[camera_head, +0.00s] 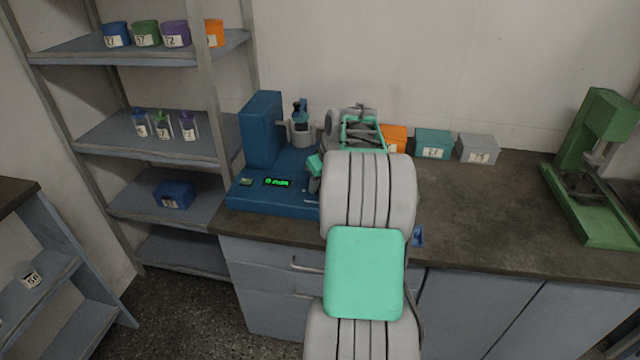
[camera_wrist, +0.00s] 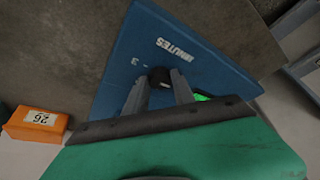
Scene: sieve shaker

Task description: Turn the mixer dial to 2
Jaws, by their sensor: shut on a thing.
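The mixer (camera_head: 262,130) is a blue machine on the counter, with a vessel in a grey holder (camera_head: 301,130) at its side. Its base bears a lit green display (camera_head: 277,182), too small to read. In the wrist view, the blue base (camera_wrist: 150,45) shows the word MINUTES and a mark 3. The dark dial (camera_wrist: 159,76) sits between the fingers of my gripper (camera_wrist: 161,84), which is shut on it. The dial's pointer and the other marks are hidden. In the head view my arm hides the dial.
An orange box (camera_head: 394,138), a teal box (camera_head: 433,144) and a grey box (camera_head: 477,149) stand against the wall. A green press (camera_head: 592,150) stands at the right. Shelves (camera_head: 150,138) hold cups and bottles at the left.

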